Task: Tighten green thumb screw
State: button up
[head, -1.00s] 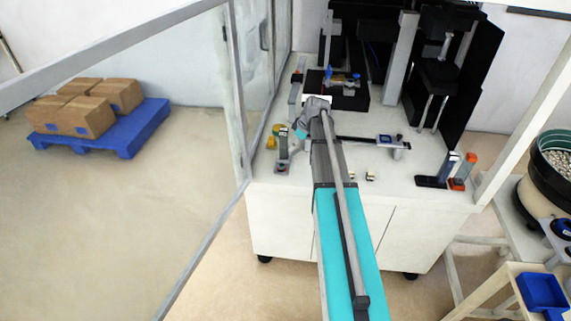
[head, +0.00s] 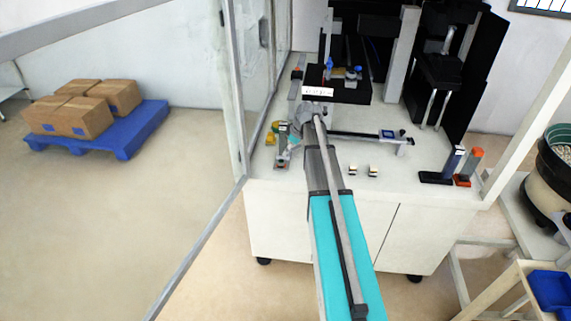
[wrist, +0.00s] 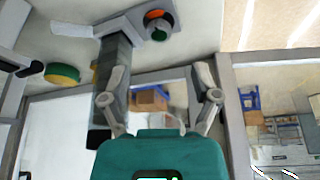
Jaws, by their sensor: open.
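In the wrist view a grey bracket carries a round knob with an orange part and a green part. The green part (wrist: 159,34) looks like the green thumb screw. My gripper (wrist: 160,97) is open, its two fingers wide apart with nothing between them. The knob lies above the fingertips in that picture, apart from them. In the head view my wrist and gripper (head: 296,133) are over the left part of the white bench top (head: 345,185). They hide part of what stands there, and I cannot make out the green screw in that view.
A grey upright fixture (head: 282,158) and a yellow-green part (head: 271,137) stand close by at the left, near the glass panel (head: 240,85). A measuring tool (head: 365,136) and small blocks (head: 373,171) lie to the right. A black platform (head: 350,91) is behind.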

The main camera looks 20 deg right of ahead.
aim_at(282, 161)
jog(key=shift+b+x, duration=3.05)
jog(key=shift+x, duration=0.6)
